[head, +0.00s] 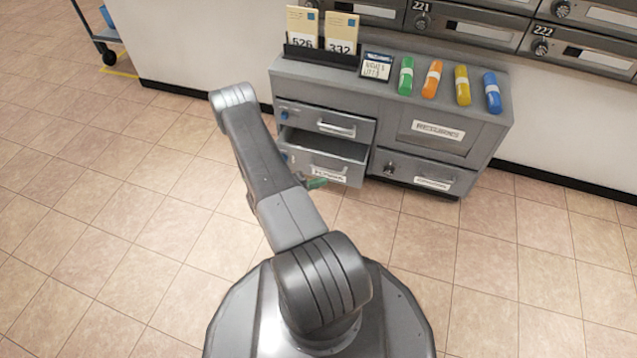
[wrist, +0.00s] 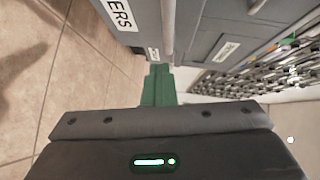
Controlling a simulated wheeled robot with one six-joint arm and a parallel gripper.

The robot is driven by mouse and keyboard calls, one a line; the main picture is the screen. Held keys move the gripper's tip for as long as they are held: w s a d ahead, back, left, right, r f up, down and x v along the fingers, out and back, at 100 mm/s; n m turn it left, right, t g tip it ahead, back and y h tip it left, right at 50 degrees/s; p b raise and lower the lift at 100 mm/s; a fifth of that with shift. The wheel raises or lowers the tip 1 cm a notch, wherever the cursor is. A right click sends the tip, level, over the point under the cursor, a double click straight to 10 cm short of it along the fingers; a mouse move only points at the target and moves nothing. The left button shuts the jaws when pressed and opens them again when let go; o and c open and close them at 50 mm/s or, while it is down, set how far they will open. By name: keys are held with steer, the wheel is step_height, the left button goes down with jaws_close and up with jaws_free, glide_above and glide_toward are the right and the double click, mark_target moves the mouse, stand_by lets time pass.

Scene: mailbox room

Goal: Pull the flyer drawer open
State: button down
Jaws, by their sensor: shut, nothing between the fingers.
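The flyer drawer (head: 345,160) is the lower left drawer of a grey cabinet. It stands partly out, and its dark inside shows at the top. Its front has a white label and a bar handle. In the wrist view the drawer front (wrist: 118,35) shows a label ending in "ERS".
The cabinet (head: 490,140) also has a shut upper left drawer (head: 350,127), a shut lower right drawer (head: 425,173) and a panel (head: 440,130). Mailboxes are behind. A cart (head: 95,30) is far left. The tiled floor is clear.

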stand_by(0.6)
steer(key=c, duration=1.8)
jaws_free()
steer(key=shift+p+v, duration=1.8)
steer(key=shift+v, duration=5.15)
